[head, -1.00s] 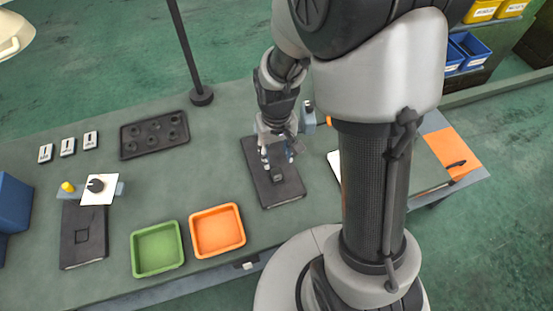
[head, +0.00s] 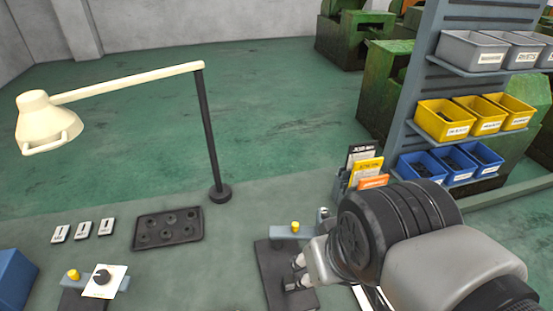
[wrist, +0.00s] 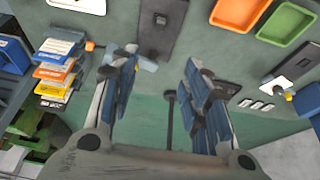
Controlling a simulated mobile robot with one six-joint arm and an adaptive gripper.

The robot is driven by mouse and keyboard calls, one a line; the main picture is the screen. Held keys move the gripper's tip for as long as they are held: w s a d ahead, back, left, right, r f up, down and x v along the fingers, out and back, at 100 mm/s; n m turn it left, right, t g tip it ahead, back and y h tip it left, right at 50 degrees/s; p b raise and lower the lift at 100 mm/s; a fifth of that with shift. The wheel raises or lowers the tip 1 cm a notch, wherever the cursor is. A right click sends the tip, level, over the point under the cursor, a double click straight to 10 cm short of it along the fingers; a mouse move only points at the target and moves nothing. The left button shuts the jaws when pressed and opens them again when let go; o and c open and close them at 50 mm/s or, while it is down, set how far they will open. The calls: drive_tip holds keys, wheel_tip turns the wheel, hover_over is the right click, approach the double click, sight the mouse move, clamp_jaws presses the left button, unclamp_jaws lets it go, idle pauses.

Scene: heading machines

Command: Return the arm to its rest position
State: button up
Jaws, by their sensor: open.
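My gripper (wrist: 163,72) is open in the wrist view, its two blue-grey fingers wide apart with nothing between them. Beyond and below the fingers are the workbench and floor. In the head view my arm reaches in from the lower right, folded over the bench, and its bulk hides part of the dark plate (head: 268,262). The plate also shows in the wrist view (wrist: 160,42), beyond the fingertips. The gripper's fingers are hard to make out in the head view.
A lamp (head: 130,82) stands on the bench behind the black holed tray (head: 168,229). A rack of bins (head: 445,122) rises at the right. A holder of coloured cards (wrist: 58,68) is near the gripper's left. Orange (wrist: 240,6) and green (wrist: 286,20) trays lie farther off.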

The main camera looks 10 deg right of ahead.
drive_tip(key=shift+s+r, duration=0.2)
drive_tip(key=shift+s, duration=0.25)
wheel_tip(320, 180, down, 4)
drive_tip(key=b, duration=0.4)
drive_tip(key=shift+f, duration=0.2)
